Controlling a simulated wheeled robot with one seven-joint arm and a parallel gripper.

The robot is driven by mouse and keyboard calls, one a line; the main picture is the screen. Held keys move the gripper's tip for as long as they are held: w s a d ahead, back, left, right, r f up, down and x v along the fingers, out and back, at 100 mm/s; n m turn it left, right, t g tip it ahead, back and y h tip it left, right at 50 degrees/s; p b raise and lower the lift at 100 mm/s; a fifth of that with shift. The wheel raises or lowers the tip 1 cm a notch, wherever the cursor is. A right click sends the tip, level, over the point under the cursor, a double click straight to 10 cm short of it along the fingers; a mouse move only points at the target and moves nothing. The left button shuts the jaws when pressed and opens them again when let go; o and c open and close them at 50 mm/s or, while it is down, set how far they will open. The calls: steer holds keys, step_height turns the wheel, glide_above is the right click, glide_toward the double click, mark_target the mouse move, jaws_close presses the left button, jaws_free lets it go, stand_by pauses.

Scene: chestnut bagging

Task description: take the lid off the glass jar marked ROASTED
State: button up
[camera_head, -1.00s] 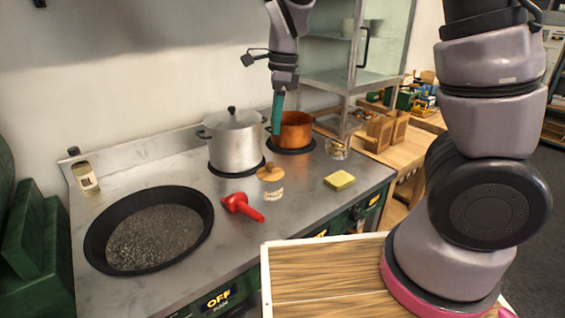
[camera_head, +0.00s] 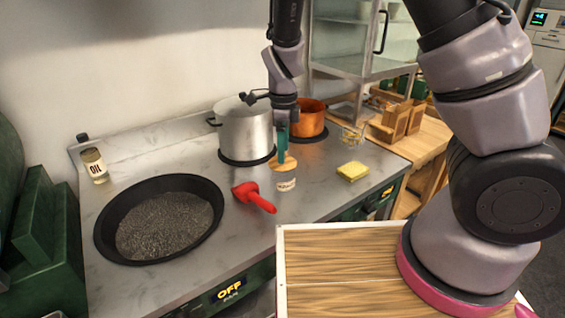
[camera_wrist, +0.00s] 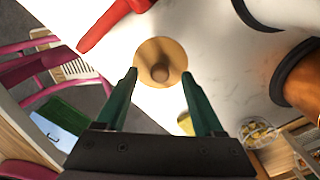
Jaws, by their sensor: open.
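The glass jar (camera_head: 286,184) stands upright on the grey counter, with a small pale label too small to read. Its round wooden lid (camera_head: 283,161) is on top. In the wrist view the lid (camera_wrist: 147,50) is seen from above, with a round knob (camera_wrist: 160,72) at its middle. My gripper (camera_head: 282,158) points down over the jar, with its green fingers open. In the wrist view my gripper (camera_wrist: 159,74) has one fingertip on each side of the knob, with nothing held. I cannot tell the exact height of the fingertips above the lid.
A red tool (camera_head: 255,197) lies just left of the jar. A silver pot (camera_head: 245,133) and a copper pot (camera_head: 309,118) stand behind it. A yellow sponge (camera_head: 352,171) is to the right. A large black pan (camera_head: 160,218) and an oil jar (camera_head: 95,165) are at left.

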steer(key=shift+f, duration=0.9)
jaws_close()
